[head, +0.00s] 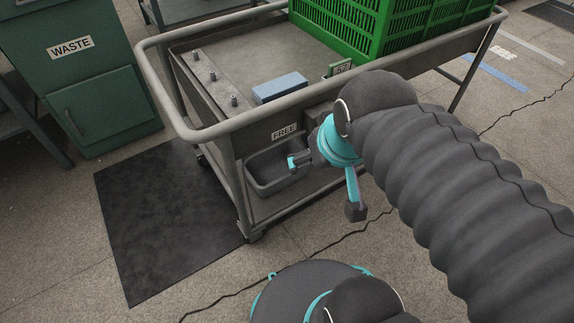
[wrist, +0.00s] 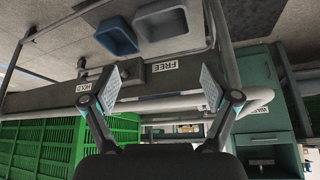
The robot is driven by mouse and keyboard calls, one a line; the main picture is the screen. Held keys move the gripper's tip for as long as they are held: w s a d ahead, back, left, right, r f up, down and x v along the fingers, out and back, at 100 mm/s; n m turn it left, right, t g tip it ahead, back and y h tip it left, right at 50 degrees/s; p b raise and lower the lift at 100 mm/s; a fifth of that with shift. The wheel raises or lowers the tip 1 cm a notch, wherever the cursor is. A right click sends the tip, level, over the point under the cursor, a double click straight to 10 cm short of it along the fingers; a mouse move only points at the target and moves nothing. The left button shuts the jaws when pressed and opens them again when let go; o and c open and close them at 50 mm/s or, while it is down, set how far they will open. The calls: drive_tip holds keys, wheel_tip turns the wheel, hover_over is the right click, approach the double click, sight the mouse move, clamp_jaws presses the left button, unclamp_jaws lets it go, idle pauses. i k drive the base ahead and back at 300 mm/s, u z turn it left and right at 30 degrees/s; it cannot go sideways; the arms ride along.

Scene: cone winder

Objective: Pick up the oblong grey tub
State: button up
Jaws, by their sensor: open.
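The oblong grey tub (head: 262,181) sits low in the trolley, below the FREE label in the head view. Its right part is hidden behind my gripper. In the wrist view, which looks upside down, the grey tub (wrist: 168,27) is at the top, beyond the fingertips, beside a blue tub (wrist: 117,36). My gripper (head: 326,186) is open and empty at the trolley's near side, close to the tub in the head picture. In the wrist view its fingers (wrist: 160,88) are spread wide with nothing between them.
The trolley (head: 190,128) has a tubular rail around its top. A blue block (head: 280,87) and a green crate (head: 400,25) stand on it. A green WASTE cabinet (head: 85,85) is at left. A dark mat (head: 165,220) lies on clear floor.

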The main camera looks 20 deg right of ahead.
sight(268, 173)
drive_tip(key=z, duration=2.9)
drive_tip(key=k, duration=1.7)
drive_tip(key=u, duration=1.15)
